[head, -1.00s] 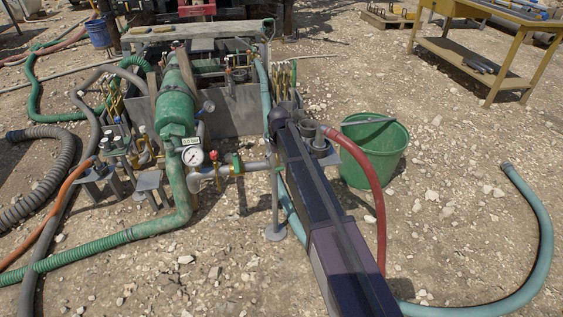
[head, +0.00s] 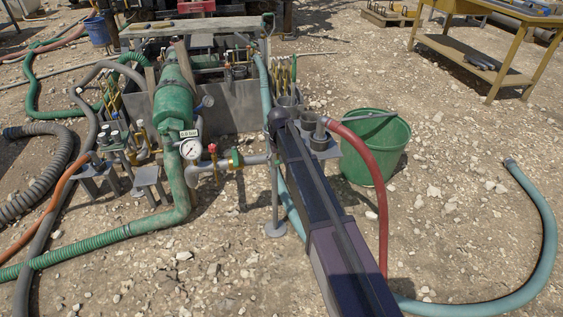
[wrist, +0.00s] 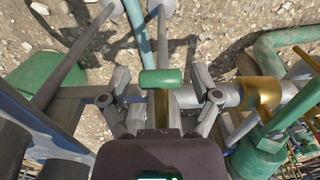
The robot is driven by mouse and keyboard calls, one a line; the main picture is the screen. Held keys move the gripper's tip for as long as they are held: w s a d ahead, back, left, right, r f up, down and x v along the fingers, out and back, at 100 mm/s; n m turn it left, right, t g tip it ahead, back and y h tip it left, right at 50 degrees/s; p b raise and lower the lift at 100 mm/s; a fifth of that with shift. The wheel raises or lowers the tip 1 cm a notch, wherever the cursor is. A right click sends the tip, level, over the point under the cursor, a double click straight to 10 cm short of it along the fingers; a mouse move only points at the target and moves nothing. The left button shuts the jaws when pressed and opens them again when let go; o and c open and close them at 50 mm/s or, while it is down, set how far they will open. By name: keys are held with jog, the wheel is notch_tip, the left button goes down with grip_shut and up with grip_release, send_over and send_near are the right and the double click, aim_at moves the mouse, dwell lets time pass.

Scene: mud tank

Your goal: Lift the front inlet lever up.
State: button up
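A lever with a green grip (wrist: 161,79) and a yellow stem shows in the middle of the wrist view. My gripper (wrist: 161,90) is open, with one finger on each side of the grip and a visible gap to both. The grip lies crosswise between the fingers. A grey pipe with a brass fitting (wrist: 262,93) runs to the right of the fingers. In the head view my dark arm hides my gripper and most of that area. I cannot tell there which part is this lever.
A green pump (head: 175,104) with a pressure gauge (head: 190,149) stands left of my arm. A green bucket (head: 376,155) and a red hose (head: 373,185) are on its right. A blue-green hose (head: 535,230) curves over the gravel. A yellow table (head: 485,55) stands at the back right.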

jog(key=c, duration=0.5)
jog(key=shift+s+r, duration=0.1)
jog(key=shift+r, duration=0.05)
jog(key=shift+s+d+r+p, duration=0.15)
jog(key=shift+s+r+p, duration=0.1)
jog(key=shift+r+p, duration=0.25)
jog(key=shift+s+r+p, duration=0.1)
jog(key=shift+r+p, duration=0.05)
jog(key=shift+p, duration=0.2)
jog(key=shift+s+d+r+p, duration=0.1)
jog(key=shift+s+r+p, duration=0.15)
jog(key=shift+r+p, duration=0.45)
jog(key=shift+s+r, duration=0.1)
jog(key=shift+r, duration=0.1)
dwell(0.3)
jog(key=shift+d+r+p, duration=0.1)
jog(key=shift+r+p, duration=0.7)
jog(key=shift+p, duration=0.15)
jog(key=shift+s+r, duration=0.1)
jog(key=shift+r, duration=0.15)
